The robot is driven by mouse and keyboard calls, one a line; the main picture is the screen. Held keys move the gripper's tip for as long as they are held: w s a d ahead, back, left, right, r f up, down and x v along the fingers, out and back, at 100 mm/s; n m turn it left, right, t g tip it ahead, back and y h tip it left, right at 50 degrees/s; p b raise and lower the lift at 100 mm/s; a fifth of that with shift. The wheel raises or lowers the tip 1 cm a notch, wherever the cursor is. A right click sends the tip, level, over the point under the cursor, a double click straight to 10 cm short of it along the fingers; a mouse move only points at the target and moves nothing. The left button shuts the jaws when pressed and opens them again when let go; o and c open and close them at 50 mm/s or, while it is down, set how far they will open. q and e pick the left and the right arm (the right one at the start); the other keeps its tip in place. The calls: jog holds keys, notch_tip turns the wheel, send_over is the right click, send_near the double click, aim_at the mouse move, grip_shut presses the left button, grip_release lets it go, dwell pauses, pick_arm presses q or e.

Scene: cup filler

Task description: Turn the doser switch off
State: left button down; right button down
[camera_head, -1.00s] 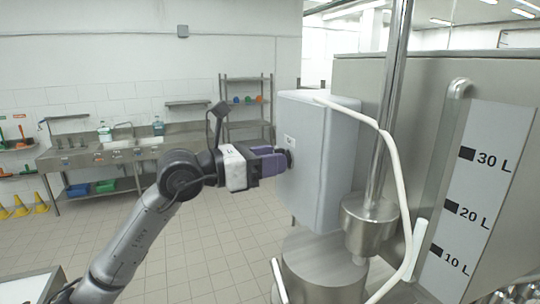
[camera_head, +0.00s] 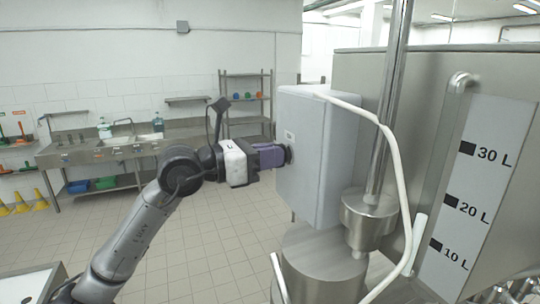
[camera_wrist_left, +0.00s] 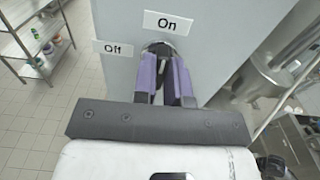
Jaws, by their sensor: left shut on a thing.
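The doser switch is a dark knob (camera_wrist_left: 158,47) on the face of a grey box (camera_head: 318,165). In the left wrist view an "On" label (camera_wrist_left: 167,23) sits above it and an "Off" label (camera_wrist_left: 113,48) sits to its left. My left gripper (camera_head: 284,155) has purple fingers and reaches the box face from the left. In the left wrist view its fingers (camera_wrist_left: 164,75) are shut on the knob and hide most of it, so its exact turn is hard to tell. My right gripper is not in view.
A white hose (camera_head: 392,150) runs from the box top past a vertical steel pipe (camera_head: 390,110). A large steel tank (camera_head: 420,95) with litre marks stands at right. A sink counter (camera_head: 125,148) and a shelf (camera_head: 245,78) stand behind, with open tiled floor between.

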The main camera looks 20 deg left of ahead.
pick_arm(q)
jog(key=shift+w+a+f+n+b, duration=0.15)
jog(key=shift+n+b, duration=1.45)
jog(key=shift+n, duration=2.8)
jog(key=shift+a+f+n+b, duration=0.1)
jog(key=shift+n+b, duration=1.5)
jog(key=shift+n, duration=2.8)
jog(key=c, duration=1.2)
grip_release()
jog(key=shift+o, duration=0.2)
